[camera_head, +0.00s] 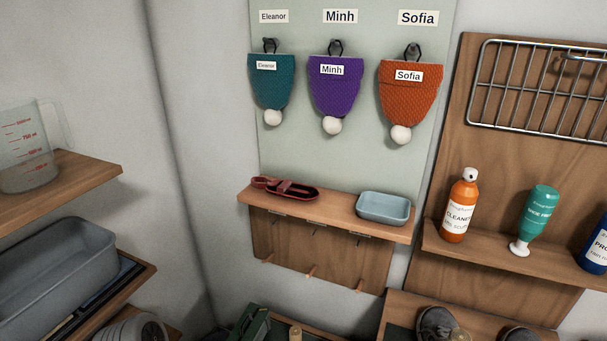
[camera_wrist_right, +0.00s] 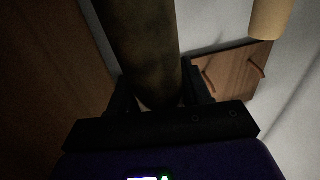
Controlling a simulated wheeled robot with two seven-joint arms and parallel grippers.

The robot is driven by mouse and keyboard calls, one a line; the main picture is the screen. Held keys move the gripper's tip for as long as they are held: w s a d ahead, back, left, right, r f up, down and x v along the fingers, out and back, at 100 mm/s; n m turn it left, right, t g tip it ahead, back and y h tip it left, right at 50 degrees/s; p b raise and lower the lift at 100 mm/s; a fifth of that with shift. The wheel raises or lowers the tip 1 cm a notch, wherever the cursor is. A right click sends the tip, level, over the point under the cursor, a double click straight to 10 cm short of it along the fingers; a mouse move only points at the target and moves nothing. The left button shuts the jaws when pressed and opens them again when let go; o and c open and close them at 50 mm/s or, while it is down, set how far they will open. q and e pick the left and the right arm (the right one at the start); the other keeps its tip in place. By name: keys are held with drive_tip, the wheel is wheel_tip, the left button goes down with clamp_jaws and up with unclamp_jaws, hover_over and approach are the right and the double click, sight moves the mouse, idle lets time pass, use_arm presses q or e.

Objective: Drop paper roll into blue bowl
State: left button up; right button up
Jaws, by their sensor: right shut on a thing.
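The blue bowl (camera_head: 383,208) is a shallow light-blue dish. It sits upright and looks empty on the right part of the small wooden wall shelf in the head view. In the right wrist view my right gripper (camera_wrist_right: 160,90) is shut around a dark brownish cylinder, which looks like the paper roll (camera_wrist_right: 142,45). The roll points away from the palm, and its far end is cut off by the frame. Neither gripper shows in the head view, so the distance from roll to bowl cannot be told.
A dark red item (camera_head: 290,190) lies on the left of the bowl's wooden shelf (camera_head: 330,212). Three hanging pouches are above it. An orange bottle (camera_head: 460,207) and a green bottle (camera_head: 538,215) stand at right. A beige cylinder (camera_wrist_right: 271,17) shows in the wrist view.

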drive_tip(key=o, duration=1.1)
drive_tip(key=shift+s, duration=0.1)
drive_tip(key=s, duration=0.2)
drive_tip(key=s+a+p, duration=0.1)
drive_tip(key=s, duration=0.4)
drive_tip(key=shift+s+a+p, duration=0.15)
drive_tip(key=shift+p, duration=0.2)
